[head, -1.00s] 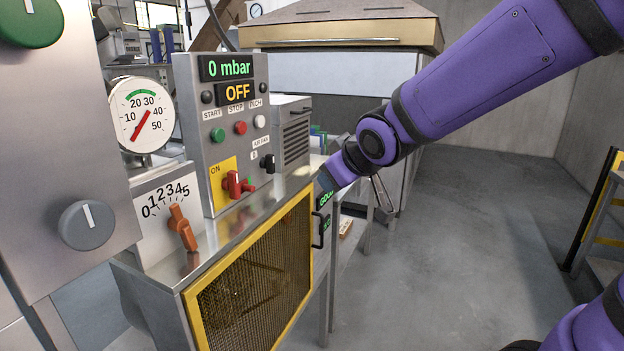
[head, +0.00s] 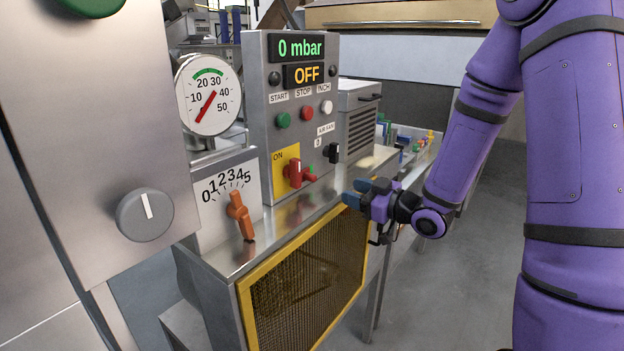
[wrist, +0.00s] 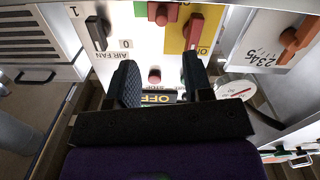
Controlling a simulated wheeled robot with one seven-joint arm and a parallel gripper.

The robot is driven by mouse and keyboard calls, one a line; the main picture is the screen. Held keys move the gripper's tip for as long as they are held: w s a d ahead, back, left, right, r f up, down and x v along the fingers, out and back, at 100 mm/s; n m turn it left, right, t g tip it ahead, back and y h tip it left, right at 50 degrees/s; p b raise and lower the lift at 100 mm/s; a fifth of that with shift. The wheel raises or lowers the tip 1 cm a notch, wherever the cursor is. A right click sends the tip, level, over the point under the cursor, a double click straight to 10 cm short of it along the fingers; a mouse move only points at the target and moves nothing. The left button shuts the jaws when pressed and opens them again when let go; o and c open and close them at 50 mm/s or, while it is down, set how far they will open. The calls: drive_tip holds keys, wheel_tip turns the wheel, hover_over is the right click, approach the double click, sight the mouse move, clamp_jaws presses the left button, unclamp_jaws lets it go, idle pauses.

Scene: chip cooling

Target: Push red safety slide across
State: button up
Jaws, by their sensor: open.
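The red safety slide (head: 310,178) is a small red block with a knob on the control panel (head: 262,120), just right of a red switch handle (head: 293,172) on a yellow plate marked ON. A green patch shows beside the slide. In the wrist view, the slide (wrist: 163,12) appears upside down near the top edge, between the green patch and the red handle (wrist: 195,30). My gripper (head: 350,194) is open and empty, in front of the panel and to the right of the slide, apart from it. In the wrist view, its fingers (wrist: 161,76) frame the STOP button.
A black air fan switch (head: 331,153) sits right of the slide. An orange lever (head: 240,215) on a numbered dial stands to the left. The metal ledge (head: 300,210) runs below the panel, above a yellow-framed mesh guard (head: 308,285). Displays read 0 mbar and OFF.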

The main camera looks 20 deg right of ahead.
sight(315, 180)
drive_tip(key=shift+y, duration=0.3)
drive_tip(key=x, duration=1.1)
drive_tip(key=shift+s, duration=0.1)
clamp_jaws()
